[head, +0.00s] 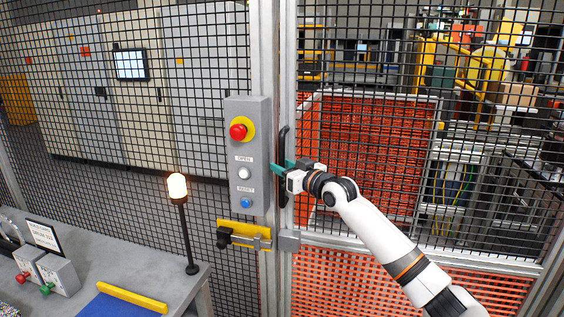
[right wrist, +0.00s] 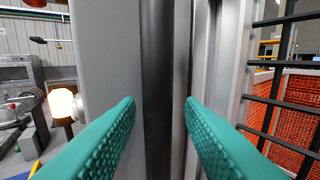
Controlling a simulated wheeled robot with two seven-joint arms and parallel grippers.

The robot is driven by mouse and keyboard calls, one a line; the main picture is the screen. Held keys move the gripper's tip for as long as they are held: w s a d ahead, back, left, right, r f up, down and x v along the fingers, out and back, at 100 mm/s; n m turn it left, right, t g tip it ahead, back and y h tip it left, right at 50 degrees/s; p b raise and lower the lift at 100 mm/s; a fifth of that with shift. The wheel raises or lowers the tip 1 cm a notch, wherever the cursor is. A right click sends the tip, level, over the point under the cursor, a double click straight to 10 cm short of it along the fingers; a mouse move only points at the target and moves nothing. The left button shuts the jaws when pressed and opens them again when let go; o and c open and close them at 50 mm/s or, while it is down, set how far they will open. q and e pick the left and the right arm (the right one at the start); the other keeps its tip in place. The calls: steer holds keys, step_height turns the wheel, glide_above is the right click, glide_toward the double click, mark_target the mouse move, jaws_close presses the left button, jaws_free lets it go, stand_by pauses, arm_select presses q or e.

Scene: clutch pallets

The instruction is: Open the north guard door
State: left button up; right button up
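The guard door, a black mesh panel in a grey metal frame (head: 437,248), stands at the right in the head view and looks closed against the post. Its black vertical handle (head: 284,140) is on the door's left edge. My right gripper (head: 282,168), with teal fingers, is at the handle. In the right wrist view the dark handle bar (right wrist: 158,80) stands upright between the spread fingers (right wrist: 160,103), nearer the left one, with gaps showing. A yellow latch unit (head: 238,232) sits below, beside the door edge. My left gripper is out of view.
A grey control box (head: 247,190) left of the handle carries a red stop button (head: 238,131), a white OPEN button (head: 243,173) and a blue RESET button (head: 245,202). A lit lamp (head: 177,187) stands on a grey bench (head: 190,292) at lower left.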

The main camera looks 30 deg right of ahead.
steer(key=shift+w, duration=0.4)
steer(key=shift+c, duration=0.5)
jaws_close()
steer(key=shift+s+a, duration=0.1)
steer(key=shift+a, duration=0.05)
